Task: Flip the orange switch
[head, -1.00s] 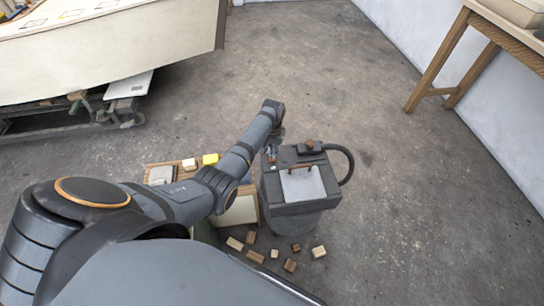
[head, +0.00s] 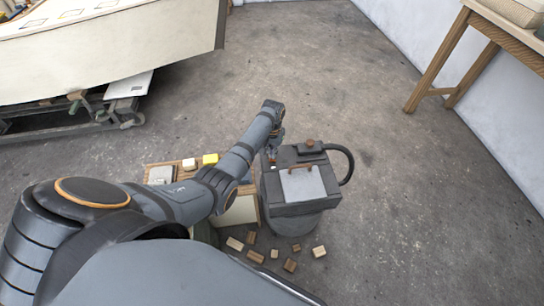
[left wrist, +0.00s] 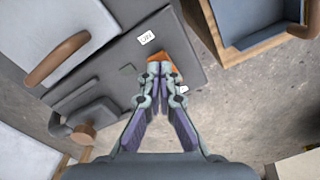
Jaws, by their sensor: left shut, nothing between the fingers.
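The orange switch (left wrist: 164,63) shows in the left wrist view on the dark grey top of a machine, near its edge. A white ON label (left wrist: 147,38) lies above it in the picture. A second small white label, partly hidden, is below it. My left gripper (left wrist: 160,69) is shut and empty, its fingertips right at the switch and covering part of it. I cannot tell whether they touch it or which way it is tipped. In the head view the grey machine (head: 285,207) stands on the floor, with my left gripper (head: 276,142) at its far left corner. My right gripper is not in view.
A black hose (head: 350,165) curves off the machine's right side. Wooden blocks (head: 290,265) lie on the floor in front. A low wooden box (head: 151,169) stands left of the machine. A pale hull (head: 110,45) is at upper left; a wooden table (head: 437,58) at upper right.

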